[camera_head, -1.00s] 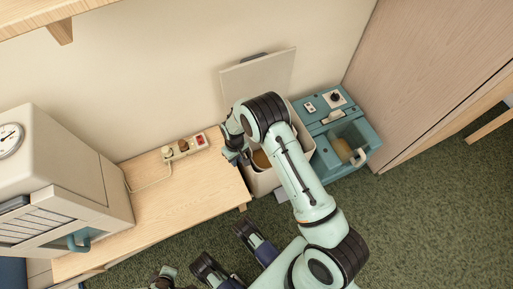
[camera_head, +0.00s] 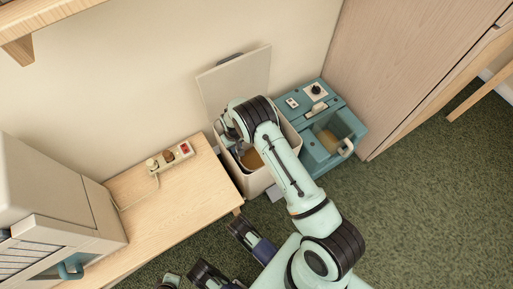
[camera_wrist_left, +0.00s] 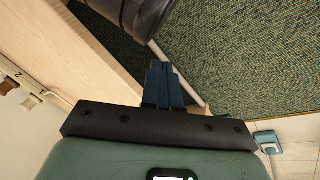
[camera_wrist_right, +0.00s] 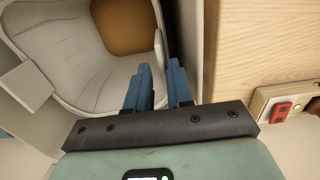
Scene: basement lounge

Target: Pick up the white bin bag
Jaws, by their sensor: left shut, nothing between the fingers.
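The white bin bag (camera_wrist_right: 100,75) lines the inside of a cream bin (camera_head: 250,183), and a brown-orange item shows at its bottom. My right gripper (camera_wrist_right: 159,66) is at the bin's edge on the worktop side, pointing down. Its blue fingers are apart, and a pale upright strip of the bag shows just beyond and between their tips. I cannot tell if they touch it. In the head view the right arm hides part of the bin opening. My left gripper (camera_wrist_left: 161,66) is shut and empty in the left wrist view, above the floor by the worktop edge.
The bin's lid (camera_head: 236,82) stands open against the wall. A teal machine (camera_head: 322,128) stands close on the bin's right. A wooden worktop (camera_head: 180,205) with a power strip (camera_head: 170,157) is on its left. Green carpet (camera_head: 420,200) is free at the right.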

